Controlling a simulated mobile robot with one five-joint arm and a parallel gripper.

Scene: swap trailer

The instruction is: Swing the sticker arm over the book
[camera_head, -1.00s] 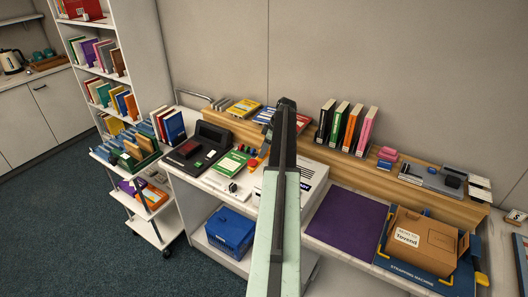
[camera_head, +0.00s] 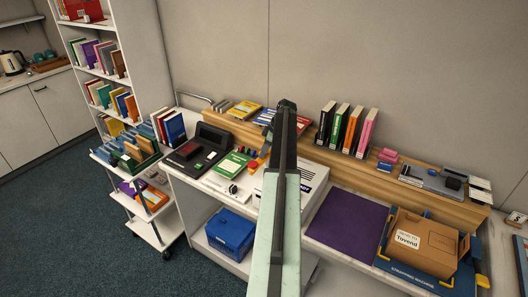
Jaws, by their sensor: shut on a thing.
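A green book (camera_head: 234,162) lies flat on a white-topped machine on the counter. Just right of it are small red and orange parts, which seem to belong to the sticker arm (camera_head: 253,165). My arm reaches away from me up the middle of the view, and its end bends down on the left side. My gripper (camera_head: 264,151) is small and partly hidden there, close to the right of the green book. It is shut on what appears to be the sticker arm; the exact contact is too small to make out.
A dark device (camera_head: 197,147) stands left of the green book. A white box (camera_head: 312,180) is right of my arm, beside a purple mat (camera_head: 347,218). A brown parcel (camera_head: 422,241) sits at the right. Upright books (camera_head: 347,130) stand on the wooden ledge (camera_head: 300,150) behind.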

